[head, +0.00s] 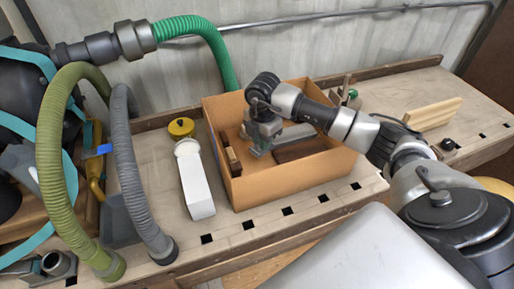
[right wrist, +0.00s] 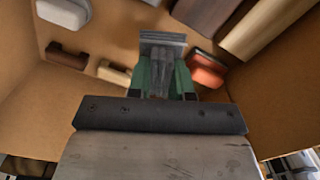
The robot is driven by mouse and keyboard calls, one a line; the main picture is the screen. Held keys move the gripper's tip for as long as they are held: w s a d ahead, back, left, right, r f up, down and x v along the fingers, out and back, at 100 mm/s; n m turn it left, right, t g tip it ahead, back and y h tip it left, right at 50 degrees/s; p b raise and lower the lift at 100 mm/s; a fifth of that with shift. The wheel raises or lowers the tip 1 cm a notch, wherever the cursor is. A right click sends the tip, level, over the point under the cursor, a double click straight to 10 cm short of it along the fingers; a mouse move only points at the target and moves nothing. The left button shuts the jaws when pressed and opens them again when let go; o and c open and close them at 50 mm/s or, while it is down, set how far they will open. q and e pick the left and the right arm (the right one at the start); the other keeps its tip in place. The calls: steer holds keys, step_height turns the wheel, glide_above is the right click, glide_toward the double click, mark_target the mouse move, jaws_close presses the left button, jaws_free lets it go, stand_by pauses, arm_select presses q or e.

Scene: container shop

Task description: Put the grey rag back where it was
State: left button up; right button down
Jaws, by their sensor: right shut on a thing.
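My right gripper (head: 258,150) reaches down into an open cardboard box (head: 290,188) on the workbench. The right wrist view shows its green-sided fingers (right wrist: 163,75) close together, with a grey, folded-looking piece, which I take to be the grey rag (right wrist: 163,40), at their tips. The fingers hide much of it, and I cannot tell whether it touches the box floor. My left gripper is not in view.
In the box lie a dark brown block (right wrist: 203,18), a wooden block (right wrist: 265,25), an orange-red item (right wrist: 207,70) and several small blocks (right wrist: 115,73). Wooden boards (head: 432,114) lie right.

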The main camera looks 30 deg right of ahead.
mark_target(257, 150)
steer(key=shift+w+a+f, duration=0.35)
steer(key=shift+w+f, duration=0.15)
steer(key=shift+w, duration=0.3)
steer(key=shift+f, duration=2.05)
steer(key=shift+f, duration=0.1)
steer(key=c, duration=1)
jaws_free()
step_height(257, 150, up, 12)
steer(key=shift+r, duration=0.15)
